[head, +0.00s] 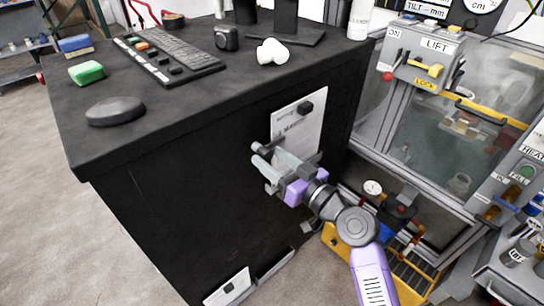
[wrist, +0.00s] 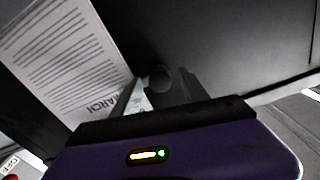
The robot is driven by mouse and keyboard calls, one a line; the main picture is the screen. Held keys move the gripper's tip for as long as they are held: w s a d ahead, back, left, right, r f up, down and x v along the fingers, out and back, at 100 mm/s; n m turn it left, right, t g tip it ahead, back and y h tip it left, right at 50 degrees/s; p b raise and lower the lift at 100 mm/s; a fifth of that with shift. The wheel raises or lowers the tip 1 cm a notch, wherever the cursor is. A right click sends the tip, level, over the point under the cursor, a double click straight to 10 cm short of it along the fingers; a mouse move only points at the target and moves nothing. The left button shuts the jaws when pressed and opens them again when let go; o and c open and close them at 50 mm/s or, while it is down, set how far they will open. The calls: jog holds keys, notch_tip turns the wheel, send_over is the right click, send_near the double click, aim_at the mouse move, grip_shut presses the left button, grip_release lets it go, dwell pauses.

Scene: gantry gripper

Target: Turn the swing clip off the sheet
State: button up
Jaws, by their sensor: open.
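A white printed sheet (head: 300,122) is on the upright side of the black cabinet. In the wrist view the sheet (wrist: 66,48) shows at upper left. A dark grey bar with a rounded end (head: 262,149), apparently the swing clip, lies near the sheet's lower left. In the wrist view a round dark knob (wrist: 160,77) shows between my fingers. My gripper (head: 275,168) is open at the lower part of the sheet, with its fingers either side of the knob. I cannot tell whether they touch it. My gripper hides part of the clip and the sheet's lower part.
A small black block (head: 306,107) sits on the sheet's upper part. A framed lift machine (head: 430,105) stands close on the right. A yellow crate (head: 345,252) is low beside my arm. The cabinet face (head: 185,215) left of my gripper is clear.

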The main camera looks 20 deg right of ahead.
jog(key=shift+w, duration=0.1)
grip_shut()
dwell(1.4)
